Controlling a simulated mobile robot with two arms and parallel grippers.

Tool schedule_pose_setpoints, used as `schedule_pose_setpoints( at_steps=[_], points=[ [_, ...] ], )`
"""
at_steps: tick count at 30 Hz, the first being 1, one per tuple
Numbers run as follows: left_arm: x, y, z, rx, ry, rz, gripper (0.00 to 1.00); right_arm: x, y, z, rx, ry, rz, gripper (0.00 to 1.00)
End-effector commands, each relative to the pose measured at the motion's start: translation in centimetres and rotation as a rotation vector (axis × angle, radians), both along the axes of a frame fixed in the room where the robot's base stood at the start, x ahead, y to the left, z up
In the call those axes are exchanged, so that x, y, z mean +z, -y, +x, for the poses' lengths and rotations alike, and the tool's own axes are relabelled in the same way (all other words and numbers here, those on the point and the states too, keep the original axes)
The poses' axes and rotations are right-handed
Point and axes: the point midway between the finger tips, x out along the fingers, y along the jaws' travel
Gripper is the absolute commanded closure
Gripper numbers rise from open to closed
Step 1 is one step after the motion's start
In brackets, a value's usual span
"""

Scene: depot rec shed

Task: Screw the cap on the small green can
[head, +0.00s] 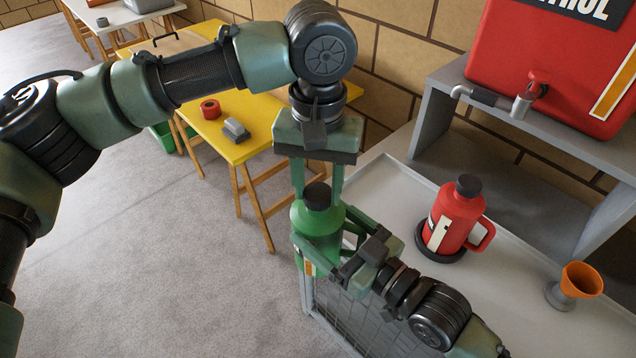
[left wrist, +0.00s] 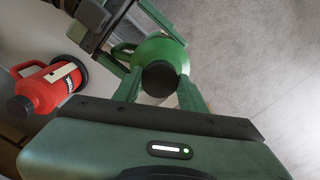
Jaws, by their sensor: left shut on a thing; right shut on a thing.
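The small green can (head: 316,219) is upright, held up in front of the grey bench's left end. Its dark cap (head: 317,196) sits at the top of the can's neck; whether it is threaded cannot be seen. My left gripper (head: 318,190) points straight down from above, its two green fingers either side of the cap and shut on it. In the left wrist view the cap (left wrist: 160,78) lies between the fingertips with the green can (left wrist: 160,50) behind it. My right gripper (head: 322,248) comes from the lower right and is shut on the can's body, partly hiding it.
A red can (head: 452,222) with a dark cap stands on a dark round base on the grey bench (head: 395,190). An orange funnel (head: 580,281) is farther right. A red tank (head: 550,60) with a tap stands on a grey shelf. A yellow table (head: 240,105) stands behind.

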Motion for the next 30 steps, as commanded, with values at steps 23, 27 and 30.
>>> schedule_pose_setpoints(
  at_steps=[23, 27, 30],
  points=[
    [-0.1, -0.18, 0.37, -1.912, -0.005, 0.004, 0.96, 0.16, 0.0, -0.01, 0.0, 0.003, 0.003, 1.0],
    [-0.07, -0.13, 0.44, -2.257, -0.004, 0.005, 0.96, 0.16, -0.01, -0.02, 0.0, 0.003, 0.003, 1.0],
    [-0.07, -0.1, 0.47, -2.505, -0.005, 0.006, 0.96, 0.15, -0.02, -0.03, 0.001, 0.003, 0.003, 1.0]
  ],
)
